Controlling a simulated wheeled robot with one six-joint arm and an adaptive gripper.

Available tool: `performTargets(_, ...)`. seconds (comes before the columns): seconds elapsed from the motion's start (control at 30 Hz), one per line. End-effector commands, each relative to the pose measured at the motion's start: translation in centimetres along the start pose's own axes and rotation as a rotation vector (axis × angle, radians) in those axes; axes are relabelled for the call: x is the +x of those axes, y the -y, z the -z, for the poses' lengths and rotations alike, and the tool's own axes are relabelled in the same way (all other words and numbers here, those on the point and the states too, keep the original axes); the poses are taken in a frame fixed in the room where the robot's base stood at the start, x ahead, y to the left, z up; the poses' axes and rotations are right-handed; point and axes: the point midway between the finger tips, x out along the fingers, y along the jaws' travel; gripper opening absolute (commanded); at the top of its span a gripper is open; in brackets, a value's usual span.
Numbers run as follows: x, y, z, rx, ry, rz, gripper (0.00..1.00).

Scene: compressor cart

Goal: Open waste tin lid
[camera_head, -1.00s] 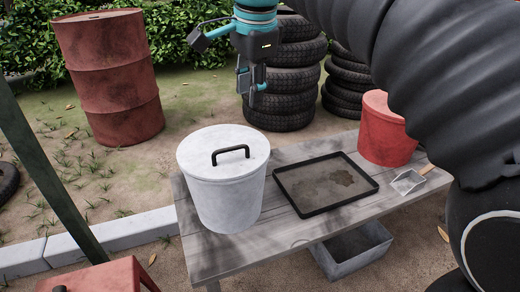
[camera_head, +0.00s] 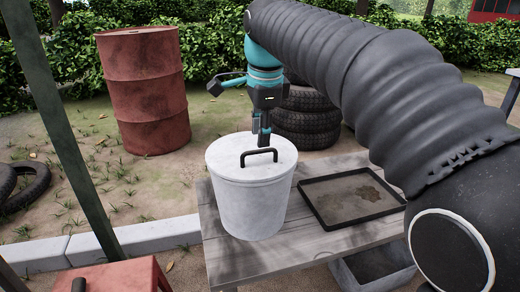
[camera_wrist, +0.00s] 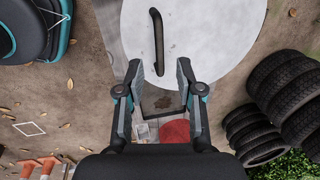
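The waste tin (camera_head: 250,205) is a white-grey round bin standing upright on the wooden bench. Its lid (camera_head: 225,155) is on, with a black bar handle (camera_head: 259,153) across the top. My gripper (camera_head: 264,142) points down just behind the handle, seemingly a little above the lid. In the wrist view my gripper (camera_wrist: 158,68) has its two fingers spread and empty. There the lid (camera_wrist: 210,35) fills the top middle, and the handle (camera_wrist: 157,40) lies ahead of the gap between the fingertips, apart from them.
A black-rimmed tray (camera_head: 312,208) lies on the bench (camera_head: 290,252) right of the tin. A grey box (camera_head: 352,278) is below it. Stacked tyres (camera_head: 310,125) and a red drum (camera_head: 145,92) stand behind. A red bucket (camera_wrist: 175,130) shows in the wrist view.

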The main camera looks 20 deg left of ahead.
Motion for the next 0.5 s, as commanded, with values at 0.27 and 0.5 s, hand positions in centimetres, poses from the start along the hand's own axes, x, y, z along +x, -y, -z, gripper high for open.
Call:
performTargets(0.27,3.3,-0.1,-0.1,-0.003,0.0,0.0,0.36)
performTargets(0.5,3.8,0.0,-0.2,-0.004,0.001,0.0,0.36)
